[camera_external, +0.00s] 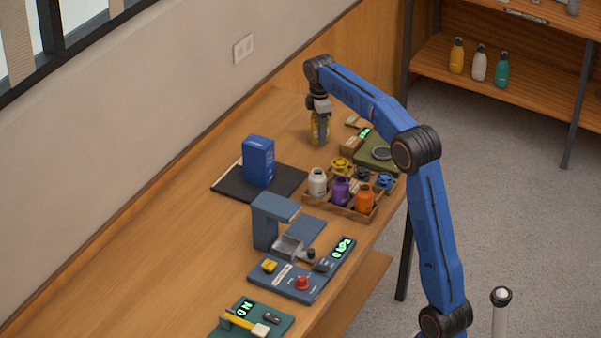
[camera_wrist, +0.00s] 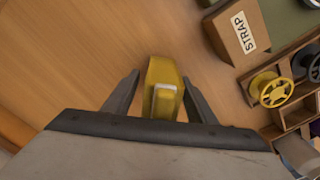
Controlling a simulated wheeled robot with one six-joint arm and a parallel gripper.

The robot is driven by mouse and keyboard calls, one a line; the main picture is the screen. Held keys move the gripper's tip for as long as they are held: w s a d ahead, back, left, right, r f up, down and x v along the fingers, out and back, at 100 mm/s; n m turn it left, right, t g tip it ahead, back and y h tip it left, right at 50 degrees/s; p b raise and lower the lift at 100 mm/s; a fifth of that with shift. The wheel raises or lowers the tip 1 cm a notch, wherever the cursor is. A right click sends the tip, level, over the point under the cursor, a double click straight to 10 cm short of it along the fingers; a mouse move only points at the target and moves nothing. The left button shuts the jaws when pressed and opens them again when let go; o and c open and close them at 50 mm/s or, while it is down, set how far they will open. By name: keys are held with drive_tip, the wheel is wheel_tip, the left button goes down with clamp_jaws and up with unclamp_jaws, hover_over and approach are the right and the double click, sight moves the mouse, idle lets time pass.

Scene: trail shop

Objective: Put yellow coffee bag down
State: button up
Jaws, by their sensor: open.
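The yellow coffee bag (camera_external: 316,128) stands upright on the far end of the wooden table in the external view, under my gripper (camera_external: 320,118). In the wrist view the yellow coffee bag (camera_wrist: 162,80) shows between the two fingers of my gripper (camera_wrist: 155,98). The fingers are spread, with a small gap visible on each side of the bag. The bag's lower end is partly hidden by the gripper body.
A wooden tray (camera_external: 340,210) with bottles and spools stands close to the right. A blue bag (camera_external: 258,160) stands on a black mat (camera_external: 228,186). Table left of the gripper is clear.

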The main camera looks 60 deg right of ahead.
wheel_tip(320, 180, up, 11)
drive_tip(key=shift+r, duration=0.65)
idle(0.4)
drive_tip(key=shift+s+a+r, duration=0.1)
drive_tip(key=shift+a, duration=0.05)
drive_tip(key=s+a+r+m+t+h, duration=0.1)
drive_tip(key=s+a+r, duration=0.3)
drive_tip(key=s+a, duration=0.7)
drive_tip(key=s+a+r+m+t, duration=0.2)
drive_tip(key=s+a+r, duration=0.2)
drive_tip(key=s+a, duration=0.65)
drive_tip(key=s+a+f+m+t, duration=0.1)
drive_tip(key=s+a+f, duration=0.2)
drive_tip(key=s, duration=0.4)
drive_tip(key=s+a+f, duration=0.2)
drive_tip(key=s+a, duration=0.1)
drive_tip(key=s, duration=0.4)
drive_tip(key=s+a+f+m, duration=0.1)
drive_tip(key=s+a+f, duration=0.1)
drive_tip(key=f, duration=0.7)
drive_tip(key=s+a+f+m, duration=0.2)
drive_tip(key=s+f, duration=0.1)
drive_tip(key=f, duration=0.7)
drive_tip(key=s+a+f+m+y, duration=0.1)
drive_tip(key=s+a+f+m, duration=0.1)
drive_tip(key=f, duration=0.7)
drive_tip(key=shift+s+a+f+t, duration=0.2)
drive_tip(key=shift+s+f+t, duration=0.1)
drive_tip(key=shift+s+t, duration=0.1)
